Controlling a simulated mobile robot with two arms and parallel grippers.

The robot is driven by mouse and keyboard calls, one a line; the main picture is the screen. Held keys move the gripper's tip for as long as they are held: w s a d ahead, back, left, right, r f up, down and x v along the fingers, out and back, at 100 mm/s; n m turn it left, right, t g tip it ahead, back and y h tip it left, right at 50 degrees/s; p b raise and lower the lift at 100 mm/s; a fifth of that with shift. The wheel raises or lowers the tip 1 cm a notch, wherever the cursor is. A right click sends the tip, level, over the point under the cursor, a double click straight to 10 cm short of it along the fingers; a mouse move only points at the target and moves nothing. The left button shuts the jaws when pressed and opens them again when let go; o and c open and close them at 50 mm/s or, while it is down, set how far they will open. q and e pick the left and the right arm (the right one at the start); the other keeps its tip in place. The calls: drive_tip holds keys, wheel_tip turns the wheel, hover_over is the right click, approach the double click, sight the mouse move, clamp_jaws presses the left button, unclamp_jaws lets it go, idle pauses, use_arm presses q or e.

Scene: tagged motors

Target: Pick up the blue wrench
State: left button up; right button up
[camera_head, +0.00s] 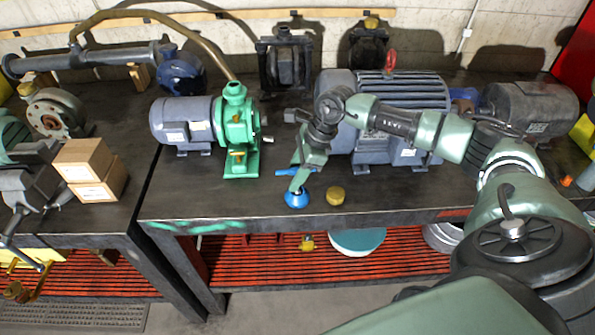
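My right gripper (298,183) points down near the front edge of the dark workbench (250,205). A short blue bar (283,172) shows on both sides of its fingers, and a round blue piece (296,200) sits right below the fingertips. I cannot tell which of these blue parts is the wrench, or whether they are one thing. The fingers hide part of the blue bar, and whether they are open or shut on it is unclear. My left gripper is not in view.
A green pump with a grey motor (185,122) stands left of my gripper. A large grey motor (400,90) stands behind my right arm. A small brass cylinder (335,196) is just right of the round blue piece. Cardboard boxes (92,170) lie on the left bench.

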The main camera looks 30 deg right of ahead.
drive_tip(key=shift+w+a+f, duration=0.15)
drive_tip(key=shift+a+f, duration=0.15)
drive_tip(key=shift+f, duration=0.3)
clamp_jaws()
idle(1.0)
